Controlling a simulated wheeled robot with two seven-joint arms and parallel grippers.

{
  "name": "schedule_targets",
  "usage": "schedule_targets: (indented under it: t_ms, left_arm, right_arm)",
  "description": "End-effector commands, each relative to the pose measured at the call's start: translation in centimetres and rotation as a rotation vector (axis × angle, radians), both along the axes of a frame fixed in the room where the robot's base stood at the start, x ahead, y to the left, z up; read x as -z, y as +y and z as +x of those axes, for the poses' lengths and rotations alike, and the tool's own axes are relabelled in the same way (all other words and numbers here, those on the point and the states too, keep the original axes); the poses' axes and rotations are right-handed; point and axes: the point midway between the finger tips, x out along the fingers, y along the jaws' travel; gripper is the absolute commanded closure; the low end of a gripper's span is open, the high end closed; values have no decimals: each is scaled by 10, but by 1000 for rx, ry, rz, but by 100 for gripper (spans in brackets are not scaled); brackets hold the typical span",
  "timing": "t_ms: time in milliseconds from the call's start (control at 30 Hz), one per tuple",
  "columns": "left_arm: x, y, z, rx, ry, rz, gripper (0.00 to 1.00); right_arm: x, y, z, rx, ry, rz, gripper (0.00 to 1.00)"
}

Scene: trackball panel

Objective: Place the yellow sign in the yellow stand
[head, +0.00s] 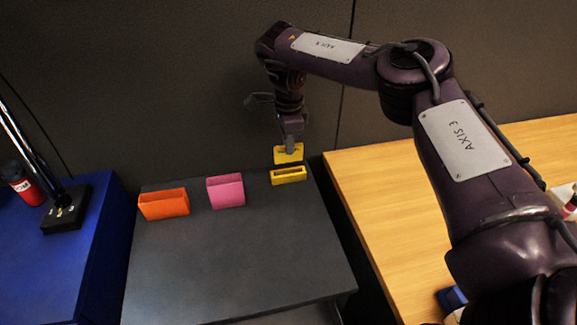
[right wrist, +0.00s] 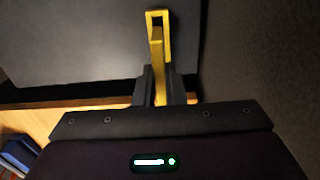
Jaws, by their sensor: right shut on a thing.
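The yellow sign (head: 288,154) is a flat plate held upright in my right gripper (head: 291,146), which is shut on its upper edge. The yellow stand (head: 289,176) is a low slotted block near the back right corner of the dark table. In the head view the sign is just above and behind the stand's slot; whether they touch I cannot tell. In the right wrist view the sign (right wrist: 158,62) shows edge-on between the fingers (right wrist: 159,88), and the far end of the stand (right wrist: 157,14) shows beyond it. My left gripper is not in view.
An orange holder (head: 164,204) and a pink holder (head: 226,191) stand left of the yellow stand on the dark table (head: 240,260). A wooden table (head: 385,185) is to the right. A blue table (head: 60,265) with a red can (head: 22,184) and a lamp-like base (head: 66,209) is left. A wall rises behind.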

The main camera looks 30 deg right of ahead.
Motion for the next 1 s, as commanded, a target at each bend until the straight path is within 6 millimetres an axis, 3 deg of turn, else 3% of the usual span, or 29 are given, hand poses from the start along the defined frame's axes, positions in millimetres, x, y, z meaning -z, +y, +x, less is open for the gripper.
schedule_targets:
  t_ms: [567,933,1000]
  left_arm:
    - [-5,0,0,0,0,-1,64]
    - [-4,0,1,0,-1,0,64]
    - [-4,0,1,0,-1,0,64]
  right_arm:
    - [65,0,-1,0,1,-1,100]
    - [70,0,0,-1,-1,0,100]
    - [70,0,0,-1,-1,1,84]
